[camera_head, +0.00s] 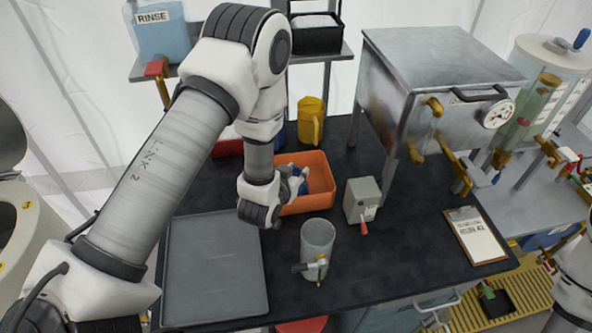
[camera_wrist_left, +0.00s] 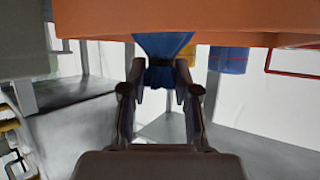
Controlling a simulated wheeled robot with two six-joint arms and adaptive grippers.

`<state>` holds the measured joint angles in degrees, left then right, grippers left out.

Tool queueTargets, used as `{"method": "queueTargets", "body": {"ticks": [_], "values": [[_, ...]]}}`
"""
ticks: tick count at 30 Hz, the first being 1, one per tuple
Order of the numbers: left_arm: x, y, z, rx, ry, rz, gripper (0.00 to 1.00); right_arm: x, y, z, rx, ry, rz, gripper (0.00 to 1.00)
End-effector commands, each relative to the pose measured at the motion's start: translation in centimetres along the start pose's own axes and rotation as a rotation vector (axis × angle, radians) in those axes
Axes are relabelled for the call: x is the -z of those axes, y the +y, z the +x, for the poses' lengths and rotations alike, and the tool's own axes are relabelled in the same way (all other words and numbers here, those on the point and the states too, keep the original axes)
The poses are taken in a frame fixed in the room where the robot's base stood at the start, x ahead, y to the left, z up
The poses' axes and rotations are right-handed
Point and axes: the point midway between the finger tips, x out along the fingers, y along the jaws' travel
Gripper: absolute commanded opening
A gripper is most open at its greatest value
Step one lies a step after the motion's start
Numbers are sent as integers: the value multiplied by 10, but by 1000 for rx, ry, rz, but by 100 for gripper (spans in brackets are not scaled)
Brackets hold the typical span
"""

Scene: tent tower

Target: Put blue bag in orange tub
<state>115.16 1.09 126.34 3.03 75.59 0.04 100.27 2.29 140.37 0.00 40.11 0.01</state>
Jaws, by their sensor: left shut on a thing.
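The orange tub (camera_head: 318,178) stands on the dark counter near the middle of the head view, and its wall spans the top of the left wrist view (camera_wrist_left: 250,15). My left gripper (camera_head: 290,190) is at the tub's left side, partly hidden by its own wrist. It is shut on the blue bag (camera_wrist_left: 164,44), gripped at its narrow neck between the fingers. In the head view a small part of the blue bag (camera_head: 299,184) shows against the tub's left part. Whether the bag touches the tub is hidden. My right gripper is out of view.
A grey tray (camera_head: 214,270) lies left; a metal tank (camera_head: 440,65) and a clipboard (camera_head: 475,236) are right.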

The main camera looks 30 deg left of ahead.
Motion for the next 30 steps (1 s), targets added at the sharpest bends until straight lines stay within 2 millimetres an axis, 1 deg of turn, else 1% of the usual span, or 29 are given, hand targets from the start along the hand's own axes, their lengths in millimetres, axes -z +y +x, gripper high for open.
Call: {"method": "queueTargets", "body": {"ticks": [5,6,7,8,15,18,20,23,26,27,28,30], "values": [[-4,0,2,0,1,0,0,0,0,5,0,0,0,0],[-3,0,1,0,0,0,41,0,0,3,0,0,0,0],[-3,0,1,0,0,0,51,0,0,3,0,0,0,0],[-3,0,1,0,0,0,55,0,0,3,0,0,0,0],[-2,0,1,0,0,0,55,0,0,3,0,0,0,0],[2,0,-1,0,0,0,55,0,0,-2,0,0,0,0],[-1,0,-6,0,-1,0,55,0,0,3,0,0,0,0],[-3,0,-23,0,-2,0,55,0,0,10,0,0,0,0],[-4,0,-50,-1,-3,1,55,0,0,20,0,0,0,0],[-4,0,-62,-1,-2,1,55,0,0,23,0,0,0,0],[4,0,-76,-1,-6,2,55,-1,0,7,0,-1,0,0],[6,0,-98,-1,-9,2,55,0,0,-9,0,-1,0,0]]}}
